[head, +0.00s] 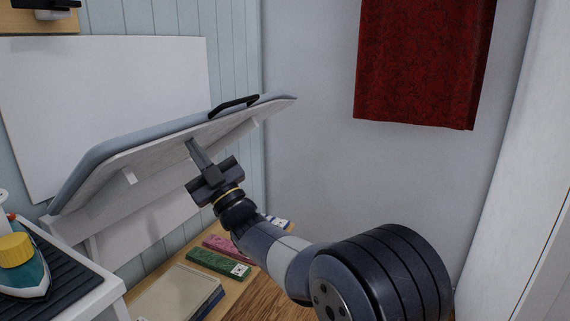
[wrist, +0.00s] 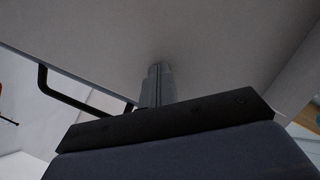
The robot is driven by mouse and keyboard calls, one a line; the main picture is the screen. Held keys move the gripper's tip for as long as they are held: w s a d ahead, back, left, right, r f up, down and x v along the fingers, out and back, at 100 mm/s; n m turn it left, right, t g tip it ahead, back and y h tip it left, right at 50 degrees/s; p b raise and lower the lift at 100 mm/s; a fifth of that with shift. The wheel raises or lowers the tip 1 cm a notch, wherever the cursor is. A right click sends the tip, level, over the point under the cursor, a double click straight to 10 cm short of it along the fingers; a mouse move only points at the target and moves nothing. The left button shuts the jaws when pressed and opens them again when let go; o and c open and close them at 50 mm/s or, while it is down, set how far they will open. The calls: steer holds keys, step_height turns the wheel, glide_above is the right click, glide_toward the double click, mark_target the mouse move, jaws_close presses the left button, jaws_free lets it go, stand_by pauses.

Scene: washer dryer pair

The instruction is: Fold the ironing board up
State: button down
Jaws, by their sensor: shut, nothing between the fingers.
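The ironing board (head: 170,140) is tilted partway up against the wall, its pale underside facing me and its grey padded cover on top. A black handle (head: 234,106) sticks out at its edge near the narrow end. My gripper (head: 190,145) is shut and empty, with its fingertips at the underside of the board, left of and below the handle. In the wrist view the shut fingers (wrist: 158,75) point up at the pale underside (wrist: 200,35), and the black handle (wrist: 75,98) is to their left. Whether the fingertips touch the board is hard to tell.
An iron (head: 22,265) stands on a black ribbed mat (head: 62,275) at lower left. A red cloth (head: 425,65) hangs on the back wall. The space right of the board is clear.

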mark_target(188, 135)
steer(key=shift+r, duration=0.2)
steer(key=shift+w+a+r+p, duration=0.15)
steer(key=shift+a+r+p, duration=0.2)
steer(key=shift+r, duration=0.3)
steer(key=shift+w+a+r+p, duration=0.1)
steer(key=shift+a+r+p, duration=0.2)
steer(key=shift+r, duration=0.3)
steer(key=shift+a+r, duration=0.2)
steer(key=shift+w+a+r+p, duration=0.2)
steer(key=shift+a+r+p, duration=0.25)
steer(key=shift+r, duration=0.25)
steer(key=shift+w+a+r+p, duration=0.2)
steer(key=shift+a+r+p, duration=0.2)
steer(key=shift+r, duration=0.3)
steer(key=shift+w+a+r, duration=0.1)
steer(key=shift+a, duration=0.1)
steer(key=shift+s+p+x, duration=0.15)
steer(key=shift+p+x, duration=0.35)
steer(key=shift+x, duration=0.4)
steer(key=shift+s+p+x, duration=0.15)
steer(key=shift+p+x, duration=0.3)
steer(key=shift+x, duration=0.45)
steer(key=shift+a, duration=0.15)
